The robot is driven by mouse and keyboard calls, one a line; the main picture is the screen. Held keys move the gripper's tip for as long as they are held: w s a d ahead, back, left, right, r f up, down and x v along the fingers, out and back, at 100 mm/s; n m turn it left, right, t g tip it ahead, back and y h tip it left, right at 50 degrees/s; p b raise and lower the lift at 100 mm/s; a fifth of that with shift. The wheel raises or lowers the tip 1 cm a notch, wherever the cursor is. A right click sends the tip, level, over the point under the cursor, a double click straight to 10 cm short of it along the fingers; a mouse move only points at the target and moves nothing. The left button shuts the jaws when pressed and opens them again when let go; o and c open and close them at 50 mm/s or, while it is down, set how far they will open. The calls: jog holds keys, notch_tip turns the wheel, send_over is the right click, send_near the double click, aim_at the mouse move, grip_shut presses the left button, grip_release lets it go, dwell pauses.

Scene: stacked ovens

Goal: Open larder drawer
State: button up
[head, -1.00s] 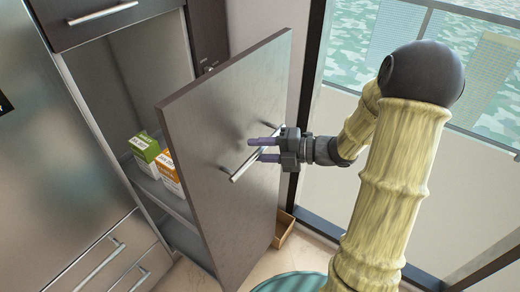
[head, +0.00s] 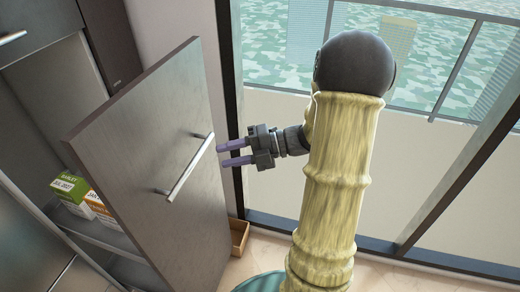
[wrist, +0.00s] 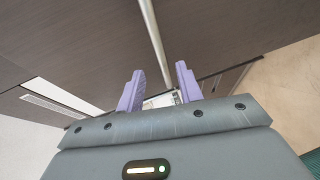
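The larder drawer's tall dark front (head: 150,120) stands well out from the cabinet, with boxes on a shelf (head: 95,235) behind it. Its slim metal bar handle (head: 185,173) runs diagonally across the front. The front also fills much of the wrist view (wrist: 80,40), with the handle (wrist: 152,35) ahead between the finger lines. My gripper (head: 221,155) is to the right of the handle, pointing at the front. Its two purple fingers are spread apart with nothing between them, and it is off the handle. It also shows in the wrist view (wrist: 160,85).
A green box (head: 75,192) and an orange box (head: 103,208) sit on the larder shelf. A small wooden box (head: 238,237) is on the floor beyond the front. A large window (head: 440,60) with a dark frame is at the right. Clear floor lies below my arm.

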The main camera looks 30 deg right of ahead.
jog(key=v, duration=0.7)
jog(key=shift+s+d+b, duration=0.15)
jog(key=shift+d+b, duration=0.15)
jog(key=shift+b, duration=0.05)
jog(key=shift+r, duration=0.1)
jog(key=w+a+r+m+t+h+p, duration=0.1)
jog(key=w+m+t+h+p, duration=0.15)
jog(key=w+m+h, duration=0.45)
jog(key=w+a+m+t+h+p, duration=0.25)
jog(key=w+m+h, duration=0.3)
jog(key=m, duration=0.45)
jog(key=s+a+f+m+g, duration=0.1)
jog(key=s+a+m+g, duration=0.1)
jog(key=s, duration=0.4)
jog(key=s+a+f+m+g+h+p, duration=0.1)
jog(key=s+a+m+g, duration=0.2)
jog(key=s+m, duration=0.3)
jog(key=s+a+f+m+g+h+p, duration=0.1)
jog(key=s+a+f+m+g, duration=0.1)
jog(key=s+m, duration=0.3)
jog(key=shift+s+a+m+g, duration=0.3)
jog(key=shift+s+a+g, duration=0.3)
jog(key=shift+s+g, duration=0.25)
